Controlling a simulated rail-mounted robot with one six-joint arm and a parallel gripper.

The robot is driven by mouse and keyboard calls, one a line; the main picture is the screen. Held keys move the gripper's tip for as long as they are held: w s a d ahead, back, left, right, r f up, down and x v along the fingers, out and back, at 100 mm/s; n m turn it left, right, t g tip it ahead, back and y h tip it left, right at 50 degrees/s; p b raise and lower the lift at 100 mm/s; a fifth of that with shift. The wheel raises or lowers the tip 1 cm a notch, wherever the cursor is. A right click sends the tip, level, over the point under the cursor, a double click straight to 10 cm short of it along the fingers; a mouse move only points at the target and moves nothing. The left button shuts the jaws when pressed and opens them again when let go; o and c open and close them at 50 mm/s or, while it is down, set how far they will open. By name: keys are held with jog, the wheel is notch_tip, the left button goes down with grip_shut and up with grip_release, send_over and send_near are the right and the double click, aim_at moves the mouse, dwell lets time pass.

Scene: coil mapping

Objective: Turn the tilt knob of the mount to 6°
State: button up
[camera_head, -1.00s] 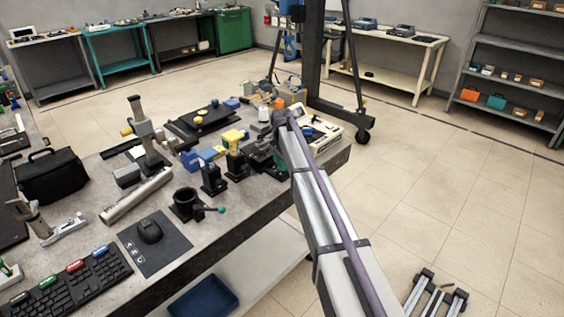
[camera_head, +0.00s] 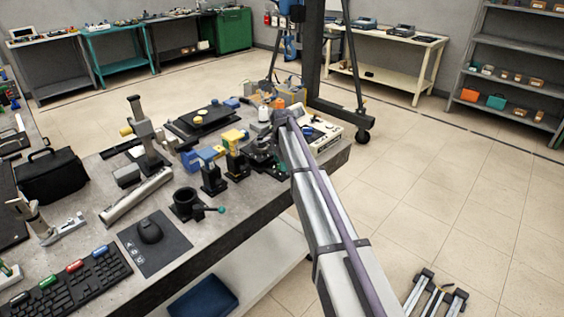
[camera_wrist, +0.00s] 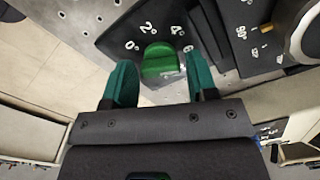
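In the wrist view, the green tilt knob (camera_wrist: 160,60) sits on a black dial plate (camera_wrist: 165,16) with white degree marks, including 0, 2, 4 and what looks like 6. I cannot tell which mark the knob points to. My gripper (camera_wrist: 160,66) is open, with one teal finger on each side of the knob. Gaps show between the knob and both fingers. In the head view, my wrist is over the dark mount (camera_head: 262,152) near the bench's right edge; the knob and fingertips cannot be made out there.
In the wrist view, a second black dial plate (camera_wrist: 250,35) marked 90 stands close on the right, with a brass pin. In the head view, yellow-topped black holders (camera_head: 234,160) stand left of the mount, and a white instrument (camera_head: 322,134) sits behind right. The floor at right is mostly open.

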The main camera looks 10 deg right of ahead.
jog(key=shift+o, duration=1)
